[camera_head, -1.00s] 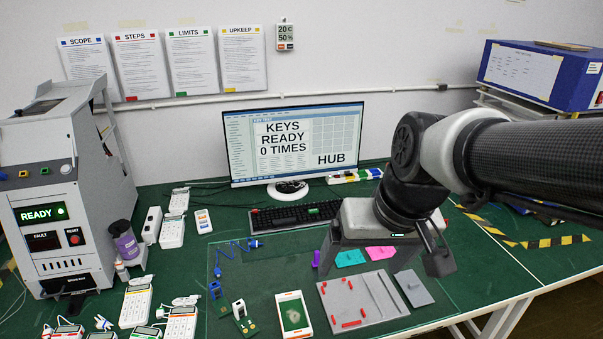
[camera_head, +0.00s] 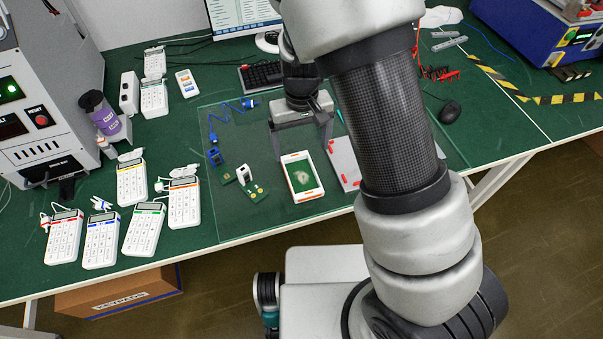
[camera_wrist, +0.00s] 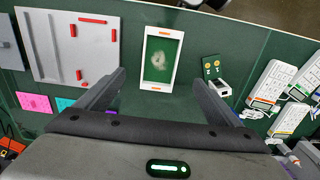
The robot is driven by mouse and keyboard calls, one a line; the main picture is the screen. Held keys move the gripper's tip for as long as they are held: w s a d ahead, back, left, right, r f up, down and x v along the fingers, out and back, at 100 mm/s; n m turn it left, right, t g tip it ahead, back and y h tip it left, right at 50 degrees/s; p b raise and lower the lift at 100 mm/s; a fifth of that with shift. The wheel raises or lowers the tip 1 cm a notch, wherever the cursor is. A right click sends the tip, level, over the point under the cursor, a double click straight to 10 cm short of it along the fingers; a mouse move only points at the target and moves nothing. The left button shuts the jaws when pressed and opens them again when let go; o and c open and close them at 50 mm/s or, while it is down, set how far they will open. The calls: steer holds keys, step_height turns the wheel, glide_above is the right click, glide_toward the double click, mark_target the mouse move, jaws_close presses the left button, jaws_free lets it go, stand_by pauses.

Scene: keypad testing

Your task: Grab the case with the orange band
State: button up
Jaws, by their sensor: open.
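A white case (camera_head: 302,176) with orange bands at its ends and a green inside with a pale smudge lies on the glass mat. In the wrist view the case (camera_wrist: 160,60) lies ahead of my gripper, lined up with the gap between its fingers. My gripper (camera_head: 300,150) is open, pointing down just behind the case's far end, with nothing between the fingers. The fingers also show in the wrist view (camera_wrist: 158,92). A white keypad with an orange band (camera_head: 184,200) lies on the table to the left, apart from my gripper.
Green circuit boards (camera_head: 254,190) lie left of the case. A grey tray (camera_head: 345,165) with red parts is on its right, partly hidden by my arm. Other white keypads (camera_head: 102,240) stand further left. A blue cable (camera_head: 226,118) lies behind.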

mark_target(301, 177)
step_height(301, 177, down, 11)
steer(key=shift+r+b, duration=0.1)
steer(key=shift+b, duration=0.4)
steer(key=shift+c, duration=0.3)
steer(key=c, duration=1.2)
steer(key=shift+o, duration=0.2)
